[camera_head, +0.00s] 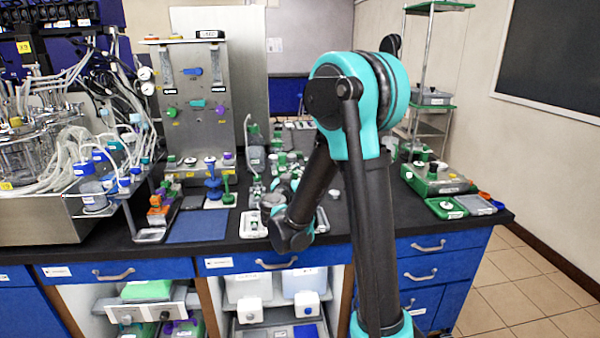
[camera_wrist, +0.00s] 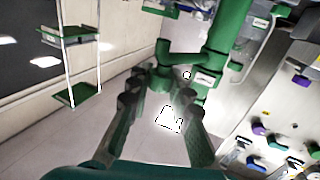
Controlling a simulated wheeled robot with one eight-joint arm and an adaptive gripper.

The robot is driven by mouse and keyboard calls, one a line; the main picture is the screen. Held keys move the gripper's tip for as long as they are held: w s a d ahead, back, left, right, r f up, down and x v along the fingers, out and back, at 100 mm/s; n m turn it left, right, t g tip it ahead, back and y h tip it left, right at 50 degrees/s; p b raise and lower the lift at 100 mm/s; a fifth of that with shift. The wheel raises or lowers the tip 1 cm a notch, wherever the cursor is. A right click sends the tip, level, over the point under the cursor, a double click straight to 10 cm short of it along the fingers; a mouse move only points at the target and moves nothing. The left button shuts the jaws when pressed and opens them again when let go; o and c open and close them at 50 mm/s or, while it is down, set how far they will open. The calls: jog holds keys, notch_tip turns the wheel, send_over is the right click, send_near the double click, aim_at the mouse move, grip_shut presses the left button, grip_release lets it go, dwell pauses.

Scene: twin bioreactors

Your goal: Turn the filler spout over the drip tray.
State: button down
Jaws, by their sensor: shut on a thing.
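The green filler spout (camera_wrist: 231,38) fills the upper middle of the wrist view, with a side arm and a short stub. My gripper (camera_wrist: 163,90) has its dark fingers on both sides of the green stub, shut on it. In the head view my arm hides the gripper and most of the filler. Some green fittings show just left of the arm there. A small pale tray (camera_head: 252,224) sits at the bench's front edge beside my arm; I cannot tell if it is the drip tray.
Bioreactor glassware and tubing (camera_head: 40,150) crowd the left. A green device (camera_head: 435,180) and a green tray (camera_head: 446,207) stand at the right.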

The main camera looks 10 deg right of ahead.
jog(key=shift+s+a+m+g+h, duration=0.2)
jog(key=shift+a+m+g+h, duration=0.55)
jog(key=shift+m+g+h, duration=0.5)
jog(key=shift+s+a+m+g+h, duration=0.25)
jog(key=shift+a+m+g+h, duration=0.6)
jog(key=shift+h, duration=0.65)
jog(key=shift+s+a+m+g+h, duration=0.2)
jog(key=shift+a+m+g+h, duration=0.4)
jog(key=shift+m+g+h, duration=0.55)
jog(key=shift+h, duration=0.3)
jog(key=c, duration=1.3)
grip_release()
jog(key=shift+a, duration=0.1)
jog(key=shift+c, duration=0.2)
jog(key=shift+a, duration=0.1)
jog(key=v, duration=1.1)
jog(key=shift+s+a, duration=0.3)
